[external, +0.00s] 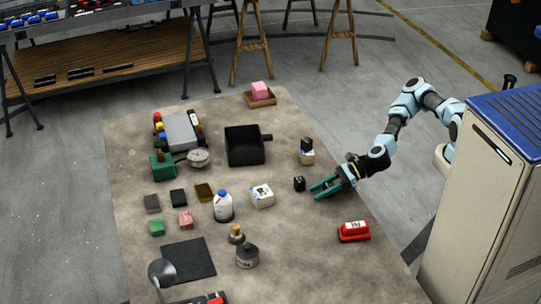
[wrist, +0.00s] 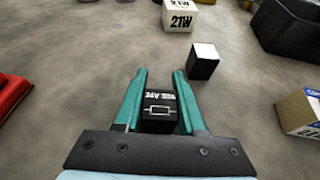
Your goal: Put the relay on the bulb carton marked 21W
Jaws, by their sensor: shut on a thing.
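My gripper (wrist: 160,75) has teal fingers and is shut on the relay (wrist: 160,110), a black block with white print and a symbol. In the external view my gripper (external: 318,190) is low over the table's right side, and I cannot make out the relay there. The bulb carton marked 21W (wrist: 180,18) is a white box ahead of the fingers, apart from them. In the external view this carton (external: 262,197) stands left of my gripper. Its top looks bare.
A black cube with a pale top (wrist: 203,62) stands between my gripper and the carton, slightly right in the wrist view. A black open bin (external: 245,160) and a small carton with a black block on it (external: 307,158) stand farther back. A red object (external: 353,232) lies nearer.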

